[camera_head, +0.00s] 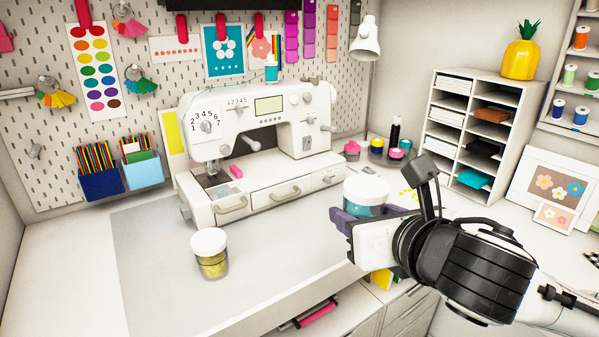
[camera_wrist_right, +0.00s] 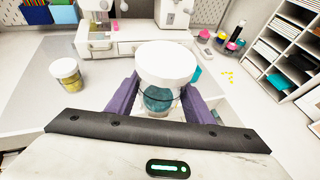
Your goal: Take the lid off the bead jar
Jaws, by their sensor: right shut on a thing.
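A jar with teal contents (camera_head: 368,211) stands upright between the purple fingers of my right gripper (camera_head: 362,213), its white lid (camera_head: 367,187) on top. In the wrist view the fingers (camera_wrist_right: 157,100) close on both sides of the jar's teal body (camera_wrist_right: 157,99), below the white lid (camera_wrist_right: 166,64). Whether the jar's base touches the table is hidden. A second jar with yellow contents (camera_head: 212,265) and a white lid stands on the table to the left; it also shows in the wrist view (camera_wrist_right: 69,76). My left gripper is not in view.
A white sewing machine (camera_head: 250,125) stands behind the jars. Small coloured pots (camera_head: 376,147) and a white shelf unit (camera_head: 470,128) are behind and to the right. Yellow bits (camera_wrist_right: 228,72) lie on the table. The grey mat (camera_head: 150,265) around the yellow jar is mostly clear.

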